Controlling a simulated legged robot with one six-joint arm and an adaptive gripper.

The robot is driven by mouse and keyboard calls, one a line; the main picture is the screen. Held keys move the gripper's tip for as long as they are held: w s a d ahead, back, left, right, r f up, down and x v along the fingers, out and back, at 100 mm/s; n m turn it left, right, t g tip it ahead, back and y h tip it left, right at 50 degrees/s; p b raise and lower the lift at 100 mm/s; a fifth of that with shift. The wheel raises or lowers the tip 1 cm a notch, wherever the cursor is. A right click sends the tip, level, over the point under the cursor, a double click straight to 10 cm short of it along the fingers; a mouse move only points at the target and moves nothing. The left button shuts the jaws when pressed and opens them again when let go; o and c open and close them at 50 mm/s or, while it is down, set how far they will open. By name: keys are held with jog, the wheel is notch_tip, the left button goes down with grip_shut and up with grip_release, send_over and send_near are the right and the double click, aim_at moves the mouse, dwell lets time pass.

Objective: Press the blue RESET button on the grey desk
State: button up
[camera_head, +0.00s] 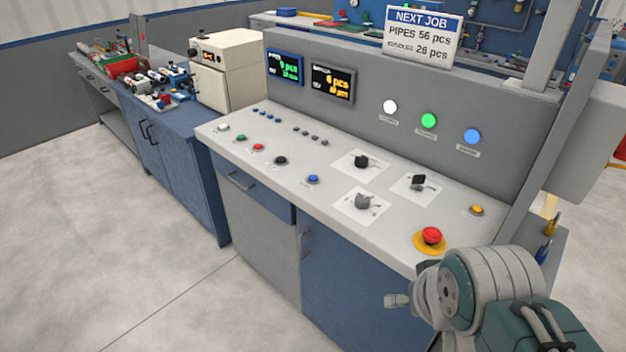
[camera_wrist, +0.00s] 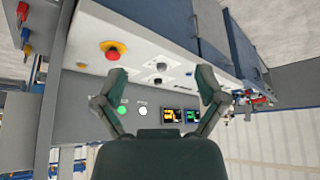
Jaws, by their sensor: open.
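The grey desk (camera_head: 215,133) is a control console with a light sloping top. A blue button (camera_head: 313,179) sits near its front edge, right of a black button; its label is too small to read. My gripper (camera_wrist: 163,78) shows in the wrist view with two dark fingers spread apart and nothing between them. In the head view my arm is at the lower right, beside the console's right end; the fingers cannot be made out there.
A red emergency button (camera_head: 431,236) on a yellow base and a yellow button (camera_head: 477,210) are at the console's right end. Rotary knobs (camera_head: 363,201) stand right of the blue button. White, green and blue lamps (camera_head: 472,137) are on the upright panel. Floor in front is clear.

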jog(key=shift+a, duration=0.1)
grip_shut()
dwell(1.0)
